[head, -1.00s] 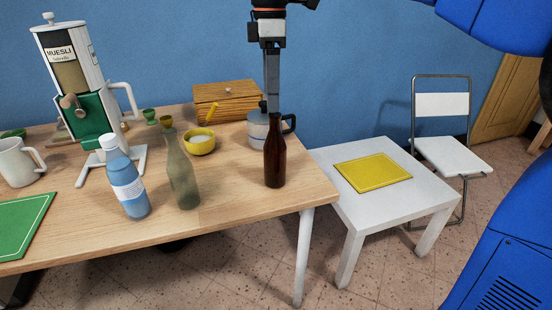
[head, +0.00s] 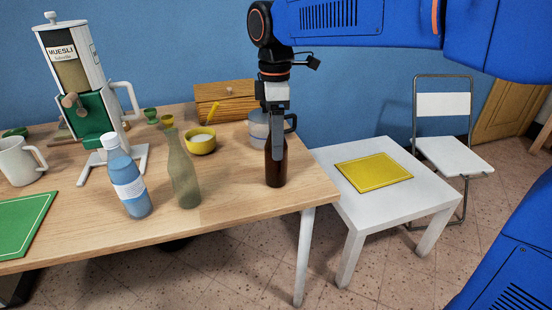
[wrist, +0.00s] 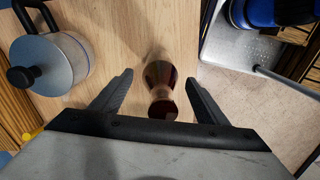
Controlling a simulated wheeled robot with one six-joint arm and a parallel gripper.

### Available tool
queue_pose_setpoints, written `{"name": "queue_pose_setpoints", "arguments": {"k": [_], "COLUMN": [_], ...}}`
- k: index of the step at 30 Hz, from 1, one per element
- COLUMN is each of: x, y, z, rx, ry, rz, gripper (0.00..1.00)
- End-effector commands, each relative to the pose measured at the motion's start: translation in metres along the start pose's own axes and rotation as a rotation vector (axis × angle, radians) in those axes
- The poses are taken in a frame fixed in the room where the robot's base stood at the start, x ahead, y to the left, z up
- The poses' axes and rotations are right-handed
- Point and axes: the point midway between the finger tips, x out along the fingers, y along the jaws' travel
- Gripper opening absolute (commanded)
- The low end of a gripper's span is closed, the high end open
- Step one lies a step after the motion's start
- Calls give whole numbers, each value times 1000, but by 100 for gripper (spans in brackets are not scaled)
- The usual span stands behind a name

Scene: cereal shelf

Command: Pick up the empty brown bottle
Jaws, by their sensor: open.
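The brown bottle (head: 275,172) stands upright near the right end of the wooden table in the head view. In the wrist view the brown bottle (wrist: 161,88) shows from above, between the two fingers. My gripper (head: 276,150) has come down over the bottle's upper part, with a finger in front of its neck in the head view. In the wrist view my gripper (wrist: 158,92) is open, with a gap on each side of the bottle. Whether the bottle holds anything cannot be seen.
A metal pot (head: 259,128) stands close behind the bottle. A greenish glass bottle (head: 184,175) and a blue bottle (head: 128,185) stand to the left. A yellow bowl (head: 201,141) is behind them. A low white table (head: 345,205) with a yellow mat (head: 373,172) stands to the right.

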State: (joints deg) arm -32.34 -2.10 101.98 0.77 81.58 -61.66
Motion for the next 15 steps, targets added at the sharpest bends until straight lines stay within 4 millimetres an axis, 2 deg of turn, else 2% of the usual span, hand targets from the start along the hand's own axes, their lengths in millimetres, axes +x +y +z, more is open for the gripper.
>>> {"name": "queue_pose_setpoints", "arguments": {"k": [9,15], "x": [4,4], "y": [0,0], "z": [0,0], "rx": [0,0], "ry": [1,1], "rz": [1,1], "gripper": [68,20]}}
